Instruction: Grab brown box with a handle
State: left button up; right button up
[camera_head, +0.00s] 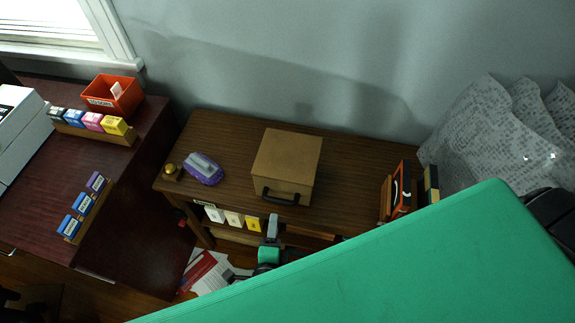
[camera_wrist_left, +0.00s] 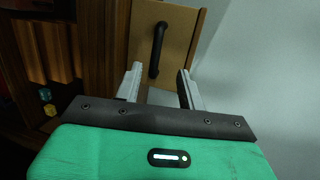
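The brown box (camera_head: 287,160) sits on the wooden table, with a black handle (camera_head: 280,198) on its front face. In the left wrist view the box (camera_wrist_left: 180,36) shows its front, and its handle (camera_wrist_left: 157,50) lies ahead between the fingers. My left gripper (camera_head: 272,224) is in front of the box at the table's front edge, just short of the handle. In the left wrist view, my left gripper (camera_wrist_left: 160,69) is open, its two fingers apart with nothing held. The handle appears beyond the fingertips; contact cannot be seen. My right gripper is not in view.
The wooden table (camera_head: 350,165) also holds a purple-and-grey stapler-like item (camera_head: 203,168), a small brass item (camera_head: 172,172) and upright books (camera_head: 401,190) at right. A dark red desk (camera_head: 120,220) stands left. A large green part of mine covers the lower right.

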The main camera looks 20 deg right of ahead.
pick_arm(q)
jog(key=x, duration=0.8)
jog(key=shift+w+d+f+p, duration=0.15)
jog(key=shift+f+p, duration=0.25)
jog(key=shift+c, duration=0.2)
grip_shut()
